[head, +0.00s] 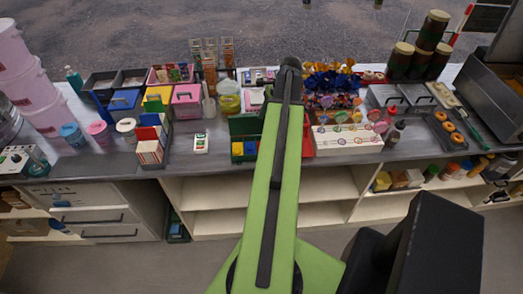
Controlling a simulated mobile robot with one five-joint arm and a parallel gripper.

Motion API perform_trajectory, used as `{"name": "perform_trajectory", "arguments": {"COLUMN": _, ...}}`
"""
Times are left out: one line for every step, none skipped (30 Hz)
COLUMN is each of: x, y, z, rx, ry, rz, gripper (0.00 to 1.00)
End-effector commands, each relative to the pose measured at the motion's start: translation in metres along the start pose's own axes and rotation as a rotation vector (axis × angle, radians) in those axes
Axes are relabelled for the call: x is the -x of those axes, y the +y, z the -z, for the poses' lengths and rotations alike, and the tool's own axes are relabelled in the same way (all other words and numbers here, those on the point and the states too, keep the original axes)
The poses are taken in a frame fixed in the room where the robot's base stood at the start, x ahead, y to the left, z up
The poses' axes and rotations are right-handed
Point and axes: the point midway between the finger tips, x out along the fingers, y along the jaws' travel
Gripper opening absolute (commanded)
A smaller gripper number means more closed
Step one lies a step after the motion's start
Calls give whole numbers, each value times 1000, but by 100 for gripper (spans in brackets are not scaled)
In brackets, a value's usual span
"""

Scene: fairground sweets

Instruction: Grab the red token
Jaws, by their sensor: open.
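I cannot pick out a red token for sure. A green-walled holder (243,126) stands near the counter's front edge, just left of my arm, with a yellow piece (237,149) and a blue piece (250,148) at its front. A red part (307,146) shows just right of my arm; I cannot tell what it belongs to. My green arm reaches forward over the counter and hides what lies between these. Its far end is a dark joint, and the gripper's fingers do not show.
A white lollipop rack (347,142) stands right of my arm. A white card (201,144) and card boxes (150,152) lie to the left. Pink tubs (30,87) stand far left, dark canisters (432,31) at the back right. Open shelves (220,192) run below the counter.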

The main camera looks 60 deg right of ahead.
Motion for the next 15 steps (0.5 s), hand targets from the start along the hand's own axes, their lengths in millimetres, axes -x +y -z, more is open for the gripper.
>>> {"name": "perform_trajectory", "arguments": {"x": 14, "y": 5, "z": 24, "rx": -86, "ry": -11, "rz": 18, "gripper": 56}}
{"name": "perform_trajectory", "arguments": {"x": 18, "y": 9, "z": 34, "rx": -129, "ry": -18, "rz": 26, "gripper": 56}}
{"name": "perform_trajectory", "arguments": {"x": 24, "y": 12, "z": 44, "rx": -174, "ry": -25, "rz": 35, "gripper": 56}}
{"name": "perform_trajectory", "arguments": {"x": 27, "y": 15, "z": 50, "rx": -199, "ry": -30, "rz": 40, "gripper": 56}}
{"name": "perform_trajectory", "arguments": {"x": 29, "y": 16, "z": 55, "rx": -219, "ry": -32, "rz": 44, "gripper": 56}}
{"name": "perform_trajectory", "arguments": {"x": 30, "y": 18, "z": 59, "rx": -237, "ry": -35, "rz": 47, "gripper": 56}}
{"name": "perform_trajectory", "arguments": {"x": 31, "y": 19, "z": 60, "rx": -244, "ry": -36, "rz": 49, "gripper": 56}}
{"name": "perform_trajectory", "arguments": {"x": 31, "y": 19, "z": 61, "rx": -247, "ry": -37, "rz": 49, "gripper": 56}}
{"name": "perform_trajectory", "arguments": {"x": 31, "y": 20, "z": 61, "rx": -248, "ry": -37, "rz": 49, "gripper": 56}}
{"name": "perform_trajectory", "arguments": {"x": 30, "y": 19, "z": 61, "rx": -248, "ry": -37, "rz": 49, "gripper": 56}}
{"name": "perform_trajectory", "arguments": {"x": 28, "y": 20, "z": 61, "rx": -247, "ry": -36, "rz": 49, "gripper": 56}}
{"name": "perform_trajectory", "arguments": {"x": 24, "y": 20, "z": 61, "rx": -246, "ry": -36, "rz": 49, "gripper": 56}}
{"name": "perform_trajectory", "arguments": {"x": 21, "y": 20, "z": 61, "rx": -246, "ry": -36, "rz": 49, "gripper": 56}}
{"name": "perform_trajectory", "arguments": {"x": 16, "y": 19, "z": 61, "rx": -246, "ry": -36, "rz": 49, "gripper": 56}}
{"name": "perform_trajectory", "arguments": {"x": 9, "y": 19, "z": 62, "rx": -245, "ry": -36, "rz": 49, "gripper": 56}}
